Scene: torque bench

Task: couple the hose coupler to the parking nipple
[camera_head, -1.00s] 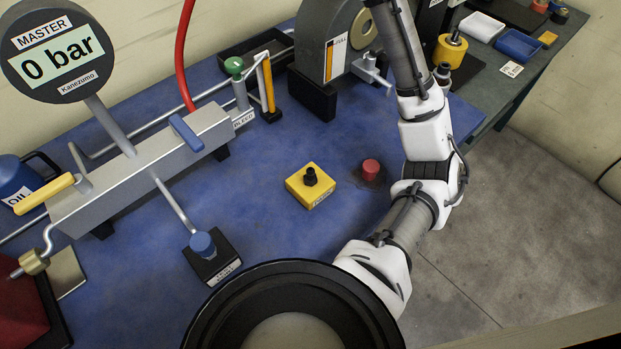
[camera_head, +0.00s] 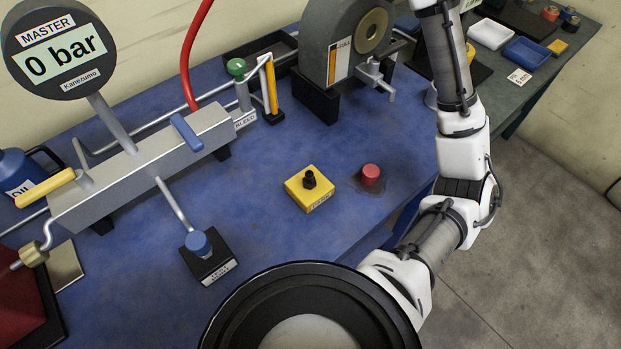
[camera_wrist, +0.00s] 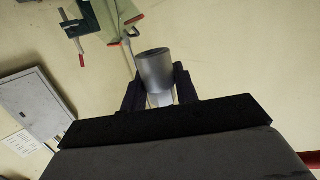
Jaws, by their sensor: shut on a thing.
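My gripper (camera_wrist: 160,90) is shut on a grey metal cylinder (camera_wrist: 155,68), which I take for the hose coupler; its open end faces away from the wrist. The gripper is out of the head view, where my arm runs up past the top edge. A yellow block (camera_head: 300,197) with a small black upright fitting (camera_head: 310,179) stands on the blue bench in the head view. It may be the parking nipple; its label is too small to read. A red hose (camera_head: 190,65) rises behind the manifold; its join to the cylinder is not visible.
A red knob (camera_head: 371,174) stands right of the yellow block. The grey manifold (camera_head: 140,175) with its gauge (camera_head: 62,55) and a blue-capped black block (camera_head: 207,262) are at left. A grey machine (camera_head: 345,50) stands behind. The blue bench between is clear.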

